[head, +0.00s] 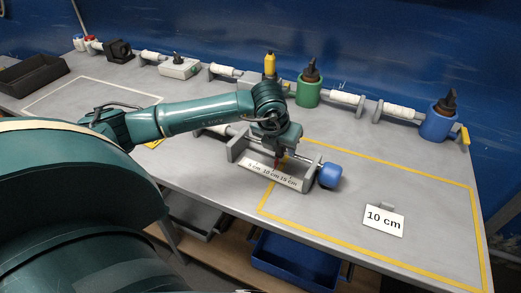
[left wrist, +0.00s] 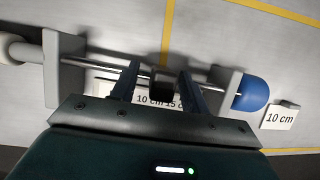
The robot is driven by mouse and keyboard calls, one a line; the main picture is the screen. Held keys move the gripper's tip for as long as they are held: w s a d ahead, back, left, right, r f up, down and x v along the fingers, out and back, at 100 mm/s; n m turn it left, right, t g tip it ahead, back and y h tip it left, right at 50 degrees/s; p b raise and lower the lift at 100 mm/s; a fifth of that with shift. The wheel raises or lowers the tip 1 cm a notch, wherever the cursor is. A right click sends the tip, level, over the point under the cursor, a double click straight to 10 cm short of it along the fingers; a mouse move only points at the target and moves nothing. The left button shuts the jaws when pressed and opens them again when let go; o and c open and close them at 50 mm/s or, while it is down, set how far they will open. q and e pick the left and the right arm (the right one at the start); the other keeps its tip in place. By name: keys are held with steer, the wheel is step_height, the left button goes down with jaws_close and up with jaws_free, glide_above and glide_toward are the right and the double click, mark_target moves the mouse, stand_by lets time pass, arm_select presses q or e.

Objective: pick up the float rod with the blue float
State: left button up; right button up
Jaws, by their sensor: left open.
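The float rod (left wrist: 110,62) lies across a grey cradle stand (left wrist: 66,75). Its blue float (head: 330,175) sticks out past the stand's right end in the head view. The blue float also shows in the left wrist view (left wrist: 252,93), with a white rounded part (left wrist: 10,47) at the opposite end. My left gripper (head: 279,158) is over the middle of the stand. In the left wrist view it is open (left wrist: 160,84), with its fingers at the rod and a dark block between them. Contact cannot be told. My right gripper is not in view.
A scale label (head: 272,174) is on the stand's front. A "10 cm" card (head: 384,220) stands inside the yellow outline on the right. The table around the card is clear.

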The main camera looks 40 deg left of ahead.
arm_select(q)
steer(key=shift+c, duration=0.2)
jaws_close()
steer(key=shift+r, duration=0.1)
stand_by(0.4)
